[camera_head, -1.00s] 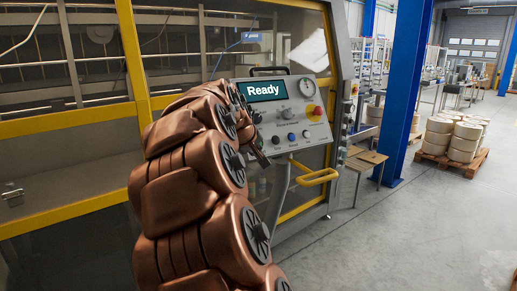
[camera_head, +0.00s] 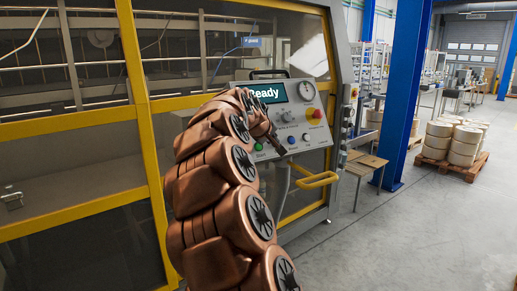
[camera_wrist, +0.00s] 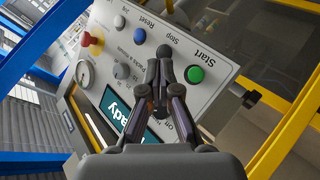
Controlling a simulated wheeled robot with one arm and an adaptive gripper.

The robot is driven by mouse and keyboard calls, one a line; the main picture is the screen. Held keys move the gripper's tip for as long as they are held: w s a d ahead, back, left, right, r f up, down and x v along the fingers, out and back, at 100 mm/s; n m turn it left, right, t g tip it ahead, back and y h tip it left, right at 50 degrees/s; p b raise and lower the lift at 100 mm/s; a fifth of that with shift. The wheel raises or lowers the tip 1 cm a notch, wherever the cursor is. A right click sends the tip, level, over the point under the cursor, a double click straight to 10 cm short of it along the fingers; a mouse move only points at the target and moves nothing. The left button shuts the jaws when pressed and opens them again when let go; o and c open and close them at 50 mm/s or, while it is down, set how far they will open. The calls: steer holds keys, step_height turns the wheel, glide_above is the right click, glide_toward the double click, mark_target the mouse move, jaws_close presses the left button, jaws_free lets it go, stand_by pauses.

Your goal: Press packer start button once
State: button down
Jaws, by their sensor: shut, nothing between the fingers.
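The packer's control panel (camera_head: 310,97) shows a "Ready" display (camera_head: 268,93), partly hidden by my arm. The green Start button (camera_wrist: 194,74) is in clear view in the wrist view, just right of my gripper's fingertips. It also shows as a small green spot beside my gripper in the head view (camera_head: 258,146). My gripper (camera_wrist: 162,67) is shut and empty, its tips pointing at the panel, near the black Stop button (camera_wrist: 164,51). I cannot tell how far the tips are from the panel face. The blue Reset button (camera_wrist: 139,35) lies farther left.
A red emergency stop (camera_head: 315,113) and a gauge (camera_head: 307,89) sit on the panel's right side. A yellow handle (camera_head: 317,180) juts out below. The yellow-framed packer guard (camera_head: 75,122) stands left. The floor at right is open.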

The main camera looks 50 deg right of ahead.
mark_target(258, 147)
steer(key=w+d+f, duration=0.3)
steer(key=w+f, duration=0.1)
steer(key=w, duration=0.2)
steer(key=shift+p, duration=0.4)
steer(key=shift+w+f, duration=0.1)
steer(key=shift+w, duration=0.05)
stand_by(1.2)
steer(key=shift+w+d+f, duration=0.1)
steer(key=shift+w+f, duration=0.05)
steer(key=shift+w, duration=0.05)
steer(key=shift+w+d+f, duration=0.1)
steer(key=shift+w+f, duration=0.1)
steer(key=shift+w, duration=0.1)
stand_by(0.9)
steer(key=shift+r, duration=0.1)
stand_by(0.3)
steer(key=shift+s+a+r, duration=0.3)
steer(key=shift+s+r, duration=0.05)
steer(key=shift+s, duration=0.2)
